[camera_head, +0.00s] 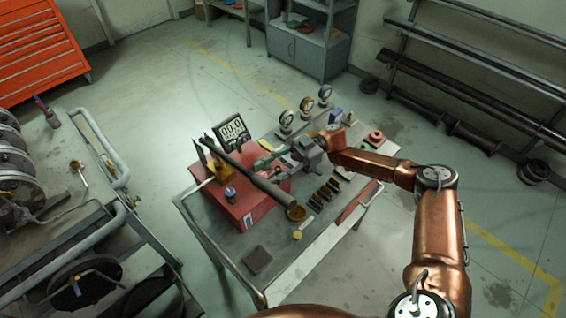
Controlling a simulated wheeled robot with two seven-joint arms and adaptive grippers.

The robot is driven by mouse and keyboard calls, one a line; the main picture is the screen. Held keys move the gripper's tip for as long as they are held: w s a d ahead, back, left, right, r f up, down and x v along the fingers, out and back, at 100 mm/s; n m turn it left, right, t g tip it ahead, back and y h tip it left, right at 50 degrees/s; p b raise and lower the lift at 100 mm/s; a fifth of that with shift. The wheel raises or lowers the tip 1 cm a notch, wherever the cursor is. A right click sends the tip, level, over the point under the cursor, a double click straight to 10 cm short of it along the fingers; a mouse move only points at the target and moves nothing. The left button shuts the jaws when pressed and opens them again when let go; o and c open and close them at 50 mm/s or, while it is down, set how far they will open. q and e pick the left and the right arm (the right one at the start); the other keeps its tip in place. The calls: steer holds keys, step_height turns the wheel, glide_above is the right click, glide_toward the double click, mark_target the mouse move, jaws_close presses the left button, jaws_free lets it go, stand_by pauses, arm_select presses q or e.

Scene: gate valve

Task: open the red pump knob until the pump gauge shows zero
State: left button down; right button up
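The red pump (238,207) is a red box on the grey worktable. A long dark lever (252,172) runs diagonally over it, and a small blue cap (230,192) shows on its top. My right gripper (262,162) reaches in from the right, low over the back right of the pump and close to the lever. The gripper and lever cover that part, and I cannot make out the red knob or how far apart the fingertips are. My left gripper is not in view.
Three round dial gauges (306,105) stand along the table's back edge. Several small dark and yellow pieces (327,190) and a red part (375,138) lie on the right. A dark square pad (258,260) lies at the front.

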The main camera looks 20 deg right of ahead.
steer(key=w+d, duration=0.1)
steer(key=d, duration=0.9)
steer(key=shift+w, duration=0.3)
